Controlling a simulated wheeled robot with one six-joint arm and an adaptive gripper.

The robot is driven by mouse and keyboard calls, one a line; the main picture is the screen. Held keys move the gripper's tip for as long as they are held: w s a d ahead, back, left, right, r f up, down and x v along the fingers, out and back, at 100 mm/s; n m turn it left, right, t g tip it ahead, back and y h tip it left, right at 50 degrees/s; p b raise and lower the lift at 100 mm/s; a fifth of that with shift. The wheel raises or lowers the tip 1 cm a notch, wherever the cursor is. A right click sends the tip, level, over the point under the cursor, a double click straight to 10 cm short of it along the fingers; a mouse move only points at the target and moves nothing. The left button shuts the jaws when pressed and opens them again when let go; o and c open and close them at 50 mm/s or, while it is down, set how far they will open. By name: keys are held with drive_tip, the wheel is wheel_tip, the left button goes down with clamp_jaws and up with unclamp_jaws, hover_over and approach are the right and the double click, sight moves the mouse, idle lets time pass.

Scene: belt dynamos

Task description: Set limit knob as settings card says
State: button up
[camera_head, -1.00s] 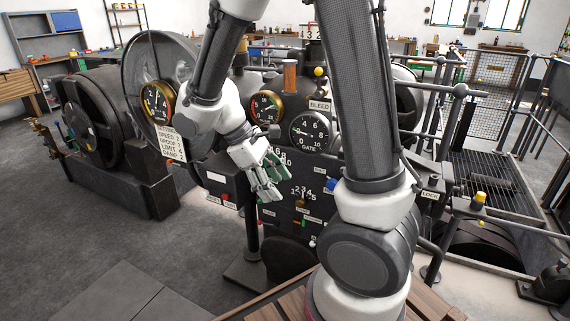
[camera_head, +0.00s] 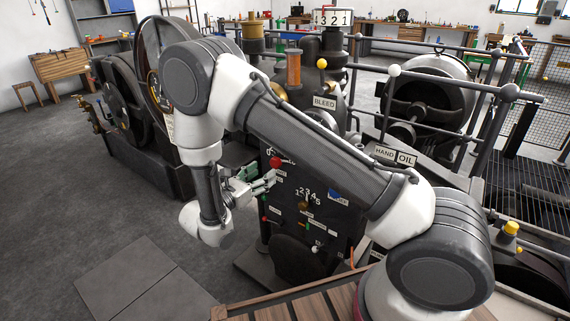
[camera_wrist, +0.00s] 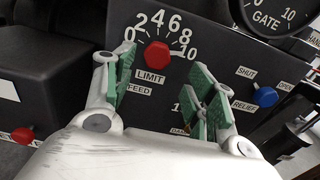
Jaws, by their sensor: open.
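The red limit knob (camera_wrist: 157,54) sits on a black panel above a LIMIT label, with a scale from 0 to 10 arched over it. I cannot tell which number it points at. In the head view the red knob (camera_head: 275,162) shows just beyond my fingertips. My gripper (camera_wrist: 162,80) is open, its green-padded fingers either side of the knob in the wrist view, with no clear contact. My gripper also shows in the head view (camera_head: 262,182). The settings card (camera_head: 170,128) is mostly hidden behind my arm and unreadable now.
A blue relief knob (camera_wrist: 264,97) is on the panel to the right of the fingers. A red knob (camera_wrist: 22,136) is on a dark box at lower left. The GATE gauge (camera_wrist: 270,15) is above right. Railings (camera_head: 450,90) stand to the right.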

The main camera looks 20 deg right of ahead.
sight(274, 165)
drive_tip(key=x, duration=0.6)
drive_tip(key=shift+w+d, duration=0.2)
drive_tip(key=shift+w, duration=0.2)
drive_tip(key=c, duration=1)
